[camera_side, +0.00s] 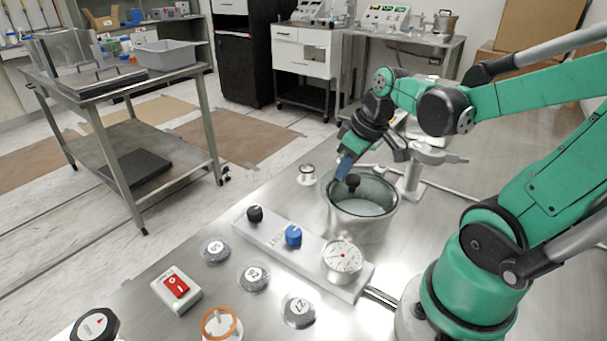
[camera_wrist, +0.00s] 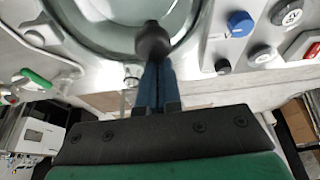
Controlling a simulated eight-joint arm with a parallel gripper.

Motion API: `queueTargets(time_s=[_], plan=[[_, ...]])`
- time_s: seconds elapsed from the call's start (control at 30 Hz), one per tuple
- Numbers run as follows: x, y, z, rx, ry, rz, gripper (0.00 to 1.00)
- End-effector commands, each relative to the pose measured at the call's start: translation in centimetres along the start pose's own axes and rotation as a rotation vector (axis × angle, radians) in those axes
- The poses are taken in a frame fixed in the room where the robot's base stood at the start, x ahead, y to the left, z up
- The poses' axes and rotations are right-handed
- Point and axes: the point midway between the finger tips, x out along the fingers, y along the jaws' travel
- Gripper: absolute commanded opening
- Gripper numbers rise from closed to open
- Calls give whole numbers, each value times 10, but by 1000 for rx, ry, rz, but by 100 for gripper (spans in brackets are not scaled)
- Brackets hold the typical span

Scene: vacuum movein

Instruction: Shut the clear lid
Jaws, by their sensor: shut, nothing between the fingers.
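A round metal chamber (camera_side: 362,222) stands on the steel bench, to the right of the control panel. Its clear lid (camera_wrist: 103,42) looks to lie over the mouth; I cannot tell whether its rim is fully seated. A black knob (camera_side: 352,181) belongs to the lid and shows large in the wrist view (camera_wrist: 153,40). My gripper (camera_side: 343,172) has blue fingers shut with nothing between them. Its fingertips (camera_wrist: 157,66) are right at the knob, on the near side of the rim in the wrist view. I cannot tell whether they touch the knob. The fingers hide part of the rim.
A panel (camera_side: 270,238) with a black knob, a blue knob (camera_side: 293,235) and a dial gauge (camera_side: 343,258) runs close beside the chamber. A red switch (camera_side: 175,286) and several round discs lie left of it. A white-metal stand (camera_side: 412,178) is close behind the chamber on the right.

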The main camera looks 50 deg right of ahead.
Motion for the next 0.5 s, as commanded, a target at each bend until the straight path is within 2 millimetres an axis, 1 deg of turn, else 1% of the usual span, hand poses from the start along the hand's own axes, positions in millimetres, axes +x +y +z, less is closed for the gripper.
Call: queueTargets(time_s=[0.1, 0.2, 0.5], plan=[[-3, -2, 8, 1, 0, 0, 0], [-4, -3, 12, 0, 0, 0, 0], [-4, -3, 12, 0, 0, 0, 0]])
